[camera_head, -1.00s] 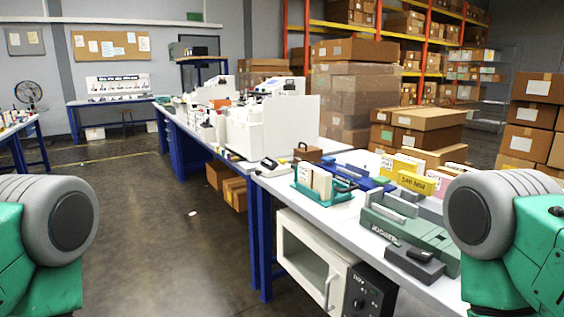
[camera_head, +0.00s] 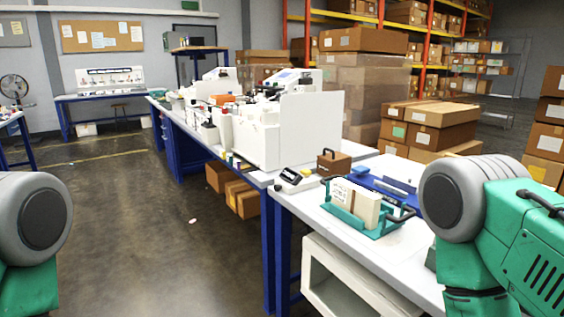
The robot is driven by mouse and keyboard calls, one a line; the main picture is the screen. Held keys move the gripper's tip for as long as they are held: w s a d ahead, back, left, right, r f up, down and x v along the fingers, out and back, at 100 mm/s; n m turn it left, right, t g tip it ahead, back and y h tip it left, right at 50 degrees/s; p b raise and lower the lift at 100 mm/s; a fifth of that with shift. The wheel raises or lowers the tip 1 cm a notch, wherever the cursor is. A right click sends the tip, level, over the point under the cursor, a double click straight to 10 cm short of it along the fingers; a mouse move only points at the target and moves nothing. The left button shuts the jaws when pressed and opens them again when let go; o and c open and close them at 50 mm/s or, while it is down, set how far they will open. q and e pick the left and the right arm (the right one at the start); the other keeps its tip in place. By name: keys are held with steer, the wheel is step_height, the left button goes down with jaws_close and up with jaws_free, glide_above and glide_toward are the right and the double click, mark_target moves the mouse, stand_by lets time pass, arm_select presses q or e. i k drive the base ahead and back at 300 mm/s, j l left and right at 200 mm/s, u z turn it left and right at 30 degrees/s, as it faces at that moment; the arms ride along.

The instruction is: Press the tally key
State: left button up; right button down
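A small device with a dark face and a white body (camera_head: 292,178) sits on the near white table (camera_head: 405,250), close to its far left corner. It may be the one with the tally key, but no key can be made out at this size. A pen plotter cannot be picked out for sure. Only upper parts of my two arms show, at the left and right edges. Neither gripper is in view.
A teal rack (camera_head: 375,230) with white blocks, a brown box with a handle (camera_head: 333,163) and a blue tool (camera_head: 385,188) share the near table. A white cabinet (camera_head: 330,270) stands beneath. White machines (camera_head: 285,135) fill the table behind. Open floor lies left.

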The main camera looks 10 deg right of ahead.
mark_target(306, 172)
steer(key=i+j, duration=0.2)
steer(key=i, duration=0.25)
steer(key=i+j+u, duration=0.1)
steer(key=i+j, duration=0.15)
steer(key=i, duration=0.25)
steer(key=i+j, duration=0.15)
steer(key=i, duration=0.3)
steer(key=j+u, duration=0.05)
